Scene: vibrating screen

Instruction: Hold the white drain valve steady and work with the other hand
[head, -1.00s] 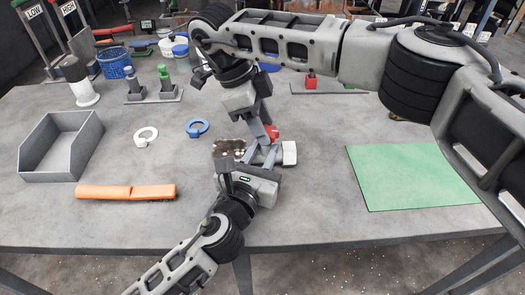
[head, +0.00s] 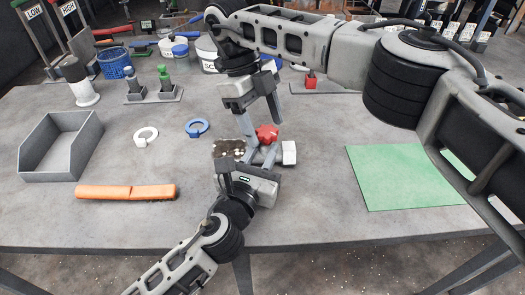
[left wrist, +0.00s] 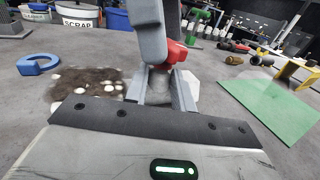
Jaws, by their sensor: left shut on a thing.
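The white drain valve (head: 289,152) is near the table's middle, with a red handle (head: 267,134) on top. My left gripper (head: 267,155) reaches in from the front and is shut on the valve's body. In the left wrist view the valve (left wrist: 186,84) sits between the left fingers, partly hidden, with the red handle (left wrist: 175,54) above it. My right gripper (head: 263,130) comes down from above, its fingers spread on either side of the handle in the head view. Whether they touch it cannot be told. A right finger also shows in the left wrist view (left wrist: 147,28).
A dark patch with white pebbles (head: 229,149) lies left of the valve. Blue (head: 197,128) and white (head: 146,136) rings, an orange-handled brush (head: 125,191) and an open grey bin (head: 87,148) are further left. A green mat (head: 405,178) lies right, with bare table between.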

